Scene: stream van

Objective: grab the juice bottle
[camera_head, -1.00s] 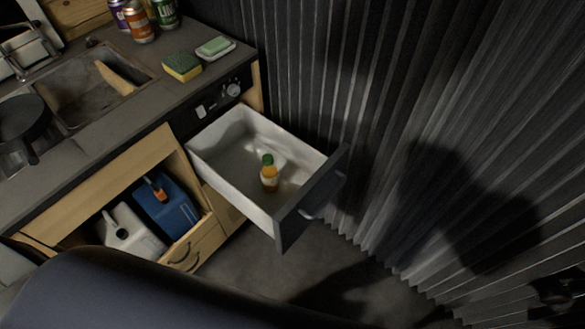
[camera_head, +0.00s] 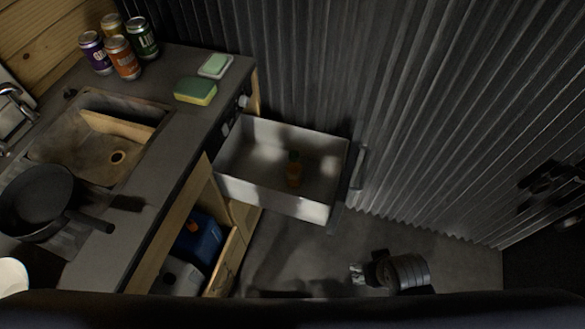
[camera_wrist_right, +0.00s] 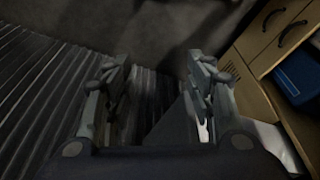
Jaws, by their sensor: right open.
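The juice bottle (camera_head: 294,172), orange with a dark cap, stands in shadow inside the open drawer (camera_head: 262,198) in the head view. The drawer is pulled out from the end of the counter, with pale walls and a dark front. My right gripper (camera_head: 357,272) is below and to the right of the drawer, apart from the bottle. In the right wrist view my right gripper (camera_wrist_right: 157,62) is open with nothing between its fingers, and the bottle does not show there. My left gripper is not in view.
A corrugated dark wall (camera_head: 420,120) runs close behind the drawer. The counter holds a sponge (camera_head: 195,91), a soap dish (camera_head: 215,66), several cans, a sink and a black pan (camera_head: 40,200). A blue jug (camera_head: 198,240) sits in the cabinet below. Floor is clear around the gripper.

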